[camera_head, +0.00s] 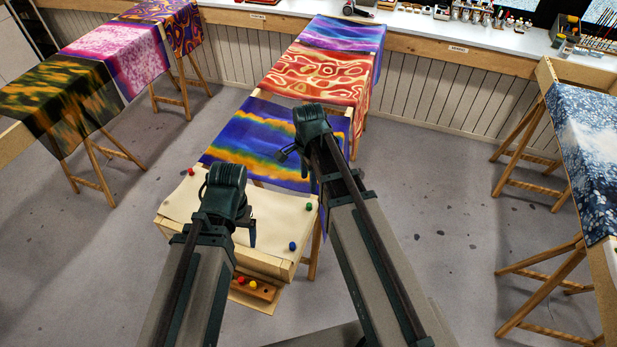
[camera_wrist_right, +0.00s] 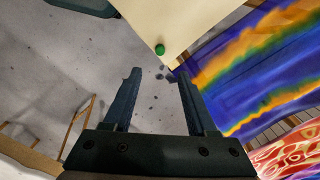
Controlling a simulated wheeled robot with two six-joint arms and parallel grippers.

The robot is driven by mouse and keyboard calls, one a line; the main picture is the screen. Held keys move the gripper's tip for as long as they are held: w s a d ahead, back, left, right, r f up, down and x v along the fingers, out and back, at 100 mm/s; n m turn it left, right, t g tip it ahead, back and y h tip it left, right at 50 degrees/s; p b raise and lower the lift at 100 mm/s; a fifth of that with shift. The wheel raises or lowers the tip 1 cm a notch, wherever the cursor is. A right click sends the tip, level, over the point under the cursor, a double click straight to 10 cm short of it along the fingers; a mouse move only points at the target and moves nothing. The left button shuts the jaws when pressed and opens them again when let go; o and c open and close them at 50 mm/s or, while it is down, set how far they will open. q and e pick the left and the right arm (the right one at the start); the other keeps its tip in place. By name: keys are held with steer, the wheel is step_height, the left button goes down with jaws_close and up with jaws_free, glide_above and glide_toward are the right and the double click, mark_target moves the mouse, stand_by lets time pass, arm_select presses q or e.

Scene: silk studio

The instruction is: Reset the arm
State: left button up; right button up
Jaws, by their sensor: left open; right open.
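My left gripper (camera_head: 226,190) is over the cream-covered table (camera_head: 270,212) in the head view. Its jaws are partly hidden by its own body, and nothing shows held in it. My right gripper (camera_head: 298,150) is further back and right, in front of the blue and orange cloth (camera_head: 240,141). In the right wrist view, the right gripper (camera_wrist_right: 157,74) is open with its fingers apart and nothing between them. The green ball (camera_wrist_right: 160,50) lies on the cream surface just beyond the fingertips in that picture.
On the cream table are a red ball (camera_head: 191,171), a green ball (camera_head: 309,206) and a blue ball (camera_head: 292,246). A wooden tray (camera_head: 265,292) at its front holds small balls. Cloth-covered trestles stand left and right, with a supply counter (camera_head: 420,22) behind. Grey floor is clear between.

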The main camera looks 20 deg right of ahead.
arm_select(q)
steer(key=shift+r, duration=0.45)
arm_select(e)
steer(key=shift+r, duration=0.45)
arm_select(q)
step_height(320, 180, down, 5)
steer(key=b, duration=0.4)
steer(key=shift+b, duration=0.4)
arm_select(e)
steer(key=s+a+f+n, duration=0.2)
steer(key=s+a+n, duration=0.3)
steer(key=s+n, duration=0.2)
steer(key=s+a+f+n+h, duration=0.1)
steer(key=s+a+f+n, duration=0.2)
steer(key=n, duration=0.9)
steer(key=s+a, duration=0.2)
steer(key=s, duration=0.2)
steer(key=shift+s+a+n, duration=0.15)
steer(key=shift+n, duration=0.15)
